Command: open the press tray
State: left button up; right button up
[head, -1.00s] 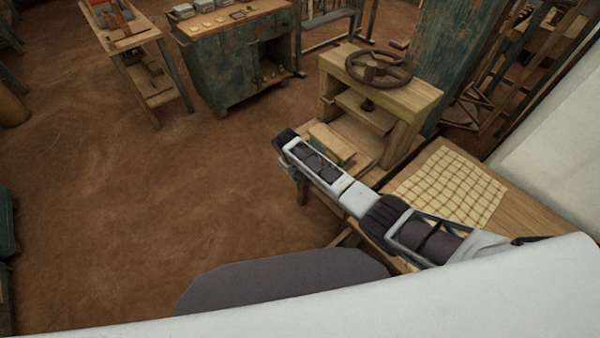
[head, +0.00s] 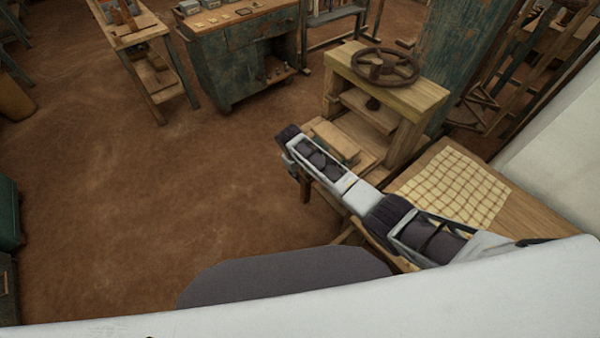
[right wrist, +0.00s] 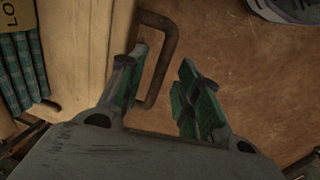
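The wooden press (head: 385,95) with a dark handwheel (head: 385,66) stands right of centre in the head view. The tray's light wooden front edge (right wrist: 85,50) shows in the right wrist view, with a dark metal loop handle (right wrist: 162,75) on it. My right gripper (right wrist: 160,58) is open. Its fingers with green pads are on either side of the handle's outer bar, the left one at the loop's opening. Contact cannot be told. In the head view my right arm hides the handle and most of the gripper. My left gripper is out of view.
A checked cloth (head: 455,188) lies on the wooden table right of my arm. A worn green cabinet (head: 235,65) and a wooden bench (head: 150,50) stand at the back. The brown floor (head: 130,190) left of the press is clear.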

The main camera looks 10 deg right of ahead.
notch_tip(320, 180, up, 11)
jog(key=s+a, duration=0.1)
jog(key=shift+a, duration=0.4)
dwell(0.3)
jog(key=shift+s, duration=0.1)
dwell(0.5)
